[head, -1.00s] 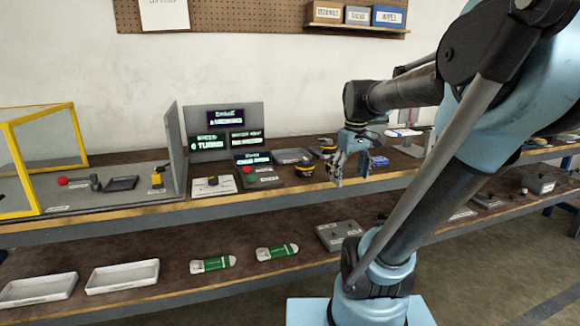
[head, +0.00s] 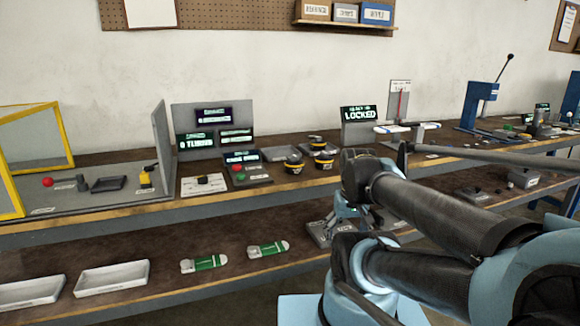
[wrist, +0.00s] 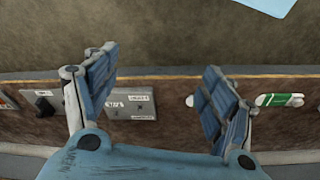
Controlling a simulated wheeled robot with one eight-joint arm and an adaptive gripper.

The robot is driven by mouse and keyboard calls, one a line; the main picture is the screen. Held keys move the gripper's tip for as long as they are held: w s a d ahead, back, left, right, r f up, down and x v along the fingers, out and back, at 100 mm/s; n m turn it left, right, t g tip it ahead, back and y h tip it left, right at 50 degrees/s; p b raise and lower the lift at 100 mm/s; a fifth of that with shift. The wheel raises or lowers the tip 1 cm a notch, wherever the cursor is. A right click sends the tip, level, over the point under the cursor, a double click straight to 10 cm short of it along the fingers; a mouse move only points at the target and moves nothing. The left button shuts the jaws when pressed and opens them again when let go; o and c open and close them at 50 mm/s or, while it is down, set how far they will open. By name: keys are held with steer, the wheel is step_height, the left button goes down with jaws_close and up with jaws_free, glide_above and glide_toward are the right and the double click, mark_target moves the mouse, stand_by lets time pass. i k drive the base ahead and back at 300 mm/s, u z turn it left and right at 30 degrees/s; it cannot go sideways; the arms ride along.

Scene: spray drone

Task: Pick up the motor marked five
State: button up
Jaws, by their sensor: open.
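Three dark round motors with yellow bands stand on the upper bench in the head view: one at the front left (head: 294,165), one at the front right (head: 324,162) and one behind (head: 316,143). Their marks are too small to read, so I cannot tell which is five. My gripper (wrist: 158,66) is open and empty in the wrist view. In the head view it hangs partly hidden by my arm, in front of the lower shelf and below the motors. No motor shows in the wrist view.
A grey labelled box (head: 320,232) sits on the lower shelf near my gripper; it also shows between the fingers in the wrist view (wrist: 133,125). Green-and-white packs (head: 205,263) and white trays (head: 112,278) lie left. A LOCKED display (head: 358,114) stands behind right of the motors.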

mark_target(291, 168)
steer(key=u, duration=0.6)
steer(key=k, duration=1.5)
steer(key=z, duration=0.55)
steer(key=i, duration=1)
